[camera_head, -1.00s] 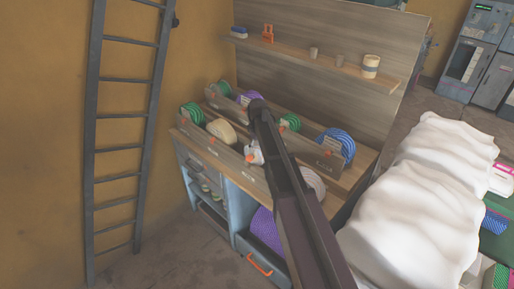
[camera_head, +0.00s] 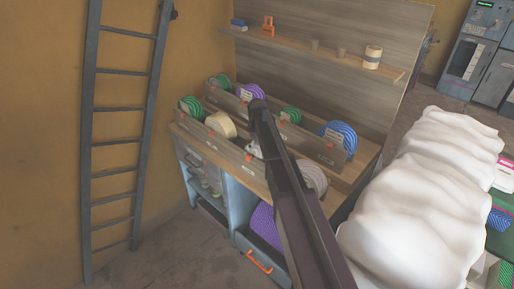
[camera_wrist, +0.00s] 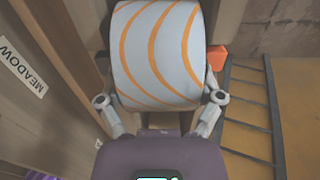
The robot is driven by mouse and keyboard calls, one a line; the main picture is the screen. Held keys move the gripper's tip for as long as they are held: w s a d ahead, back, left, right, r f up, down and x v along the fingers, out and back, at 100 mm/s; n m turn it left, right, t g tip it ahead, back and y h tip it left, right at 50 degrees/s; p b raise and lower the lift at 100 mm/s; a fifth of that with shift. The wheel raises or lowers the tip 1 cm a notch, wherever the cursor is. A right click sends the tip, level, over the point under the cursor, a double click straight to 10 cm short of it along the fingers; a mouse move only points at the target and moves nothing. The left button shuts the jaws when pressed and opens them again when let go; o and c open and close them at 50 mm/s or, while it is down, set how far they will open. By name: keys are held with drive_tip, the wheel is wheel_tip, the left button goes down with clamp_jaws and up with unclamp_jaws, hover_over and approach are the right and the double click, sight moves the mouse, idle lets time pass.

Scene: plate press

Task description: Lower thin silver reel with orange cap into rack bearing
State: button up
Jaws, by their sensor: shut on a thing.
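The thin silver reel (camera_wrist: 158,55) shows in the wrist view with curved orange stripes on its pale grey face. My gripper (camera_wrist: 160,84) is shut on it, one finger at each side. The orange cap (camera_wrist: 217,57) juts out at the reel's right end. In the head view my arm hides most of the gripper and reel; a small pale and orange patch shows at the front rack (camera_head: 232,148). Whether the reel touches its bearing cannot be told.
A label reading MEADOW (camera_wrist: 20,66) is on the rack board at left in the wrist view. Front-rack neighbours are a cream reel (camera_head: 221,125) and a grey reel (camera_head: 313,175). A blue reel (camera_head: 339,139) sits in the rear rack. A ladder (camera_head: 122,140) stands left.

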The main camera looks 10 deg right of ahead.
drive_tip(key=o, duration=1.1)
drive_tip(key=shift+c, duration=0.2)
drive_tip(key=shift+r, duration=0.15)
